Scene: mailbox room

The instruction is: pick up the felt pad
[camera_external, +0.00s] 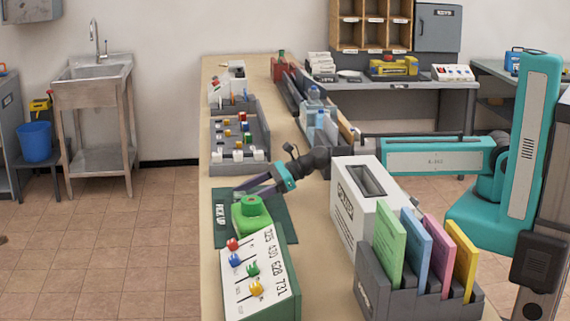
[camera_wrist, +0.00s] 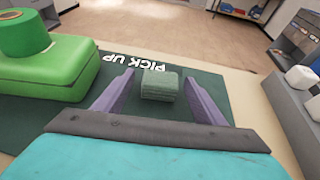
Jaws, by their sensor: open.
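The felt pad (camera_wrist: 161,87) is a small grey-green block lying on a dark green mat marked PICK UP (camera_wrist: 222,93). In the wrist view it sits between the two purple fingers of my open gripper (camera_wrist: 158,77), with a gap on each side. In the external view my gripper (camera_external: 243,190) is low over the mat (camera_external: 221,231), behind a green object with a round top (camera_external: 251,222). I cannot make out the pad in that view.
The green object (camera_wrist: 48,73) stands close left of my fingers in the wrist view. A panel with coloured knobs (camera_external: 262,275), a white slotted box (camera_external: 352,220), a holder of coloured cards (camera_external: 400,285) and a grey tray (camera_external: 258,130) surround the mat.

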